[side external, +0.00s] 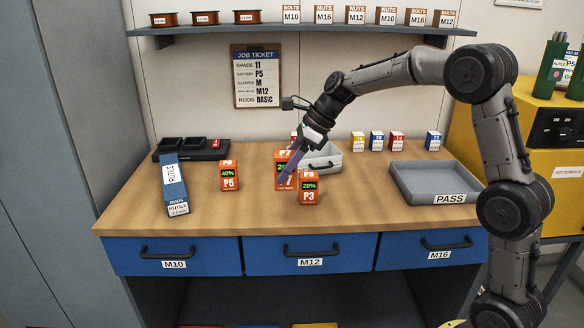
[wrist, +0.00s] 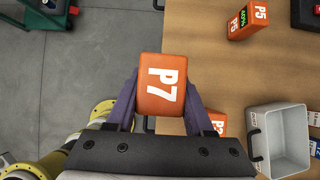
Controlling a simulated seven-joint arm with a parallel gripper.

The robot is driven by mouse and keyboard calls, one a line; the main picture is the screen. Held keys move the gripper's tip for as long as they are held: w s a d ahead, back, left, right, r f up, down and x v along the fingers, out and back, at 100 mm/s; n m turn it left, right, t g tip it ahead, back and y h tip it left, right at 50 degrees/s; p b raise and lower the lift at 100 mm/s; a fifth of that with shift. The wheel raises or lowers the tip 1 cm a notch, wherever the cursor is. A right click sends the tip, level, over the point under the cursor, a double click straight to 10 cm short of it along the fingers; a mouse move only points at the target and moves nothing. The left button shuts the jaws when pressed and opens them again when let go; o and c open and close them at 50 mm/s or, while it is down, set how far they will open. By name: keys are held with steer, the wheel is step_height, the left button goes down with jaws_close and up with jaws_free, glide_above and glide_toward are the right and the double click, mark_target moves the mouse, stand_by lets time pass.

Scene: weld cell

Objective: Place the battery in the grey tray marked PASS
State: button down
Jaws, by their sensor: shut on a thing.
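My gripper (side external: 287,174) is shut on the orange battery marked P7 (wrist: 165,85), with one purple finger on each side of it. P7 also shows behind the fingers in the side view (side external: 280,158); I cannot tell whether its base touches the bench. An orange battery marked P5 (side external: 229,178), reading 40%, stands apart to the left; it shows at the wrist view's top right (wrist: 248,20). A battery marked P3 (side external: 309,188), reading 20%, stands close to the right of P7. The grey tray marked PASS (side external: 430,178) is empty at the bench's right.
A job ticket (side external: 258,77) on the wall lists battery P5. A pale grey bin (side external: 325,160) stands behind P3. Several small boxes (side external: 377,141) line the back. A blue rods box (side external: 174,185) and black holder (side external: 205,152) are at left. Clear bench lies between P3 and the tray.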

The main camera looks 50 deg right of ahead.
steer(key=shift+s+r, duration=0.15)
steer(key=shift+s, duration=0.1)
steer(key=shift+w+d+m, duration=0.1)
steer(key=shift+m, duration=0.3)
steer(key=shift+d+f+m+t+h, duration=0.25)
steer(key=shift+m+t+h, duration=0.05)
steer(key=shift+m, duration=0.1)
steer(key=s+d+r+m+h, duration=0.1)
steer(key=s+d+m+h, duration=0.8)
steer(key=s+d+m, duration=1.3)
steer(key=n, duration=0.6)
glide_above(420, 191)
steer(key=f, duration=0.9)
steer(key=shift+s+a, duration=0.15)
steer(key=shift+s, duration=0.05)
steer(key=shift+w+d+f, duration=0.1)
steer(key=shift+d+f, duration=0.05)
steer(key=shift+f, duration=0.8)
steer(key=shift+w+d+f, duration=0.1)
steer(key=shift+f, duration=0.85)
